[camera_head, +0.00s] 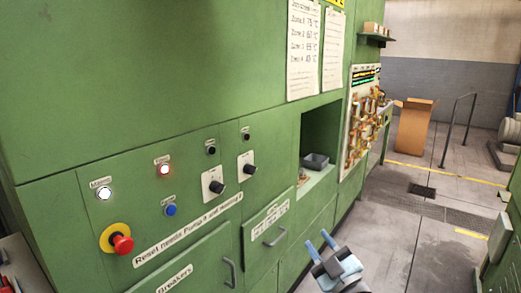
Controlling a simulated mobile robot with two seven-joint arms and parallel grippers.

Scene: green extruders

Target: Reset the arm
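My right gripper (321,244) is at the bottom centre, in front of the green machine (120,60). Its two blue fingers are spread apart with nothing between them. It is apart from the machine's drawer and panel. My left gripper is not clearly visible.
A drawer handle (275,237) and a breaker door handle (230,272) stick out from the machine. A grey bin (315,161) sits in the recess. A cardboard box (414,128) and a railing (458,125) stand farther back. The floor (400,230) to the right is mostly clear.

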